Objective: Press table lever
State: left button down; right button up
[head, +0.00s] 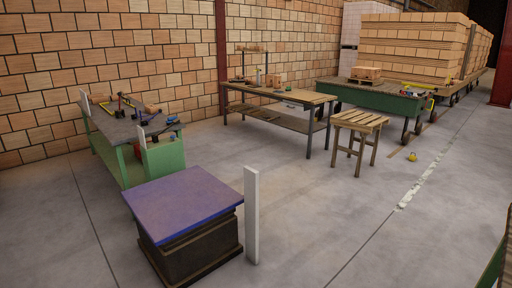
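A low table with a flat purple top (183,205) and a dark boxy base stands in the near middle-left of the head view. A white upright post (252,215) stands on the floor close to its right side; I cannot tell whether it is joined to the table. A green workbench (165,163) behind it carries several dark tools or handles (130,106), too small to tell apart. I cannot make out with certainty which part is the table lever. Neither of my grippers is in view.
A wooden bench (275,94) with small items stands at the back, with a wooden stool (360,121) to its right. A yellow object (412,157) lies on the floor. The middle floor is clear.

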aim_at(176, 121)
jog(key=i+z, duration=0.15)
jog(key=i, duration=0.35)
jog(key=i+z, duration=0.15)
jog(key=i, duration=0.3)
jog(key=i+z, duration=0.15)
jog(key=i, duration=0.35)
jog(key=i+j+z, duration=0.15)
jog(key=i, duration=0.3)
jog(key=i+j+z, duration=0.15)
jog(key=i, duration=0.35)
jog(key=i+j+z, duration=0.15)
jog(key=i, duration=0.3)
jog(key=i+z, duration=0.2)
jog(key=i, duration=1)
jog(key=i+j+u, duration=0.15)
jog(key=i+u, duration=0.3)
jog(key=i+j+u, duration=0.1)
jog(key=u, duration=0.3)
jog(key=i+l+u, duration=0.1)
jog(key=i+u, duration=0.35)
jog(key=i+l+u, duration=0.2)
jog(key=i+u, duration=0.2)
jog(key=i+j+u, duration=0.3)
jog(key=u, duration=0.15)
jog(key=i+j+u, duration=0.1)
jog(key=i+u, duration=0.75)
jog(key=i+l+u, duration=0.15)
jog(key=i+u, duration=0.45)
jog(key=u, duration=0.25)
